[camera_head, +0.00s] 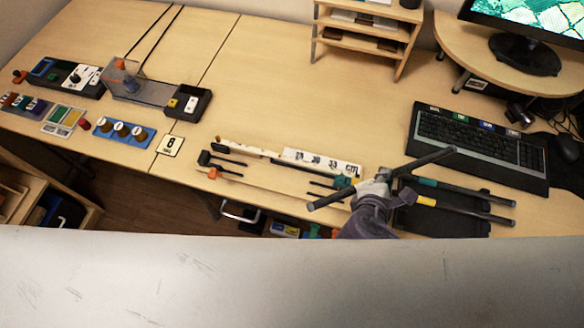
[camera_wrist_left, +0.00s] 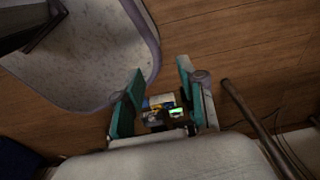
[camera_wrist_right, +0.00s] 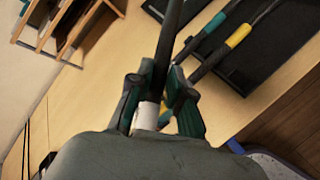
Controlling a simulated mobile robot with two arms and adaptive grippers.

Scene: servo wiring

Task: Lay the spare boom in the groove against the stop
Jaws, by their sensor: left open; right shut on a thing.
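My right gripper (camera_head: 376,186) is shut around a long dark rod, the spare boom (camera_head: 432,158), near its middle. In the right wrist view the boom (camera_wrist_right: 174,25) runs up from between the fingers (camera_wrist_right: 160,108), with a white band at the grip. My left gripper (camera_wrist_left: 158,92) shows only in the left wrist view, open and empty, pointing down over the floor area.
The dark tray (camera_head: 455,218) holds two rods, one with a teal band (camera_head: 428,182), one with a yellow band (camera_head: 426,201). A white marked strip (camera_head: 320,162) and small tools lie left of the gripper. A keyboard (camera_head: 470,145) is behind. The table's middle is clear.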

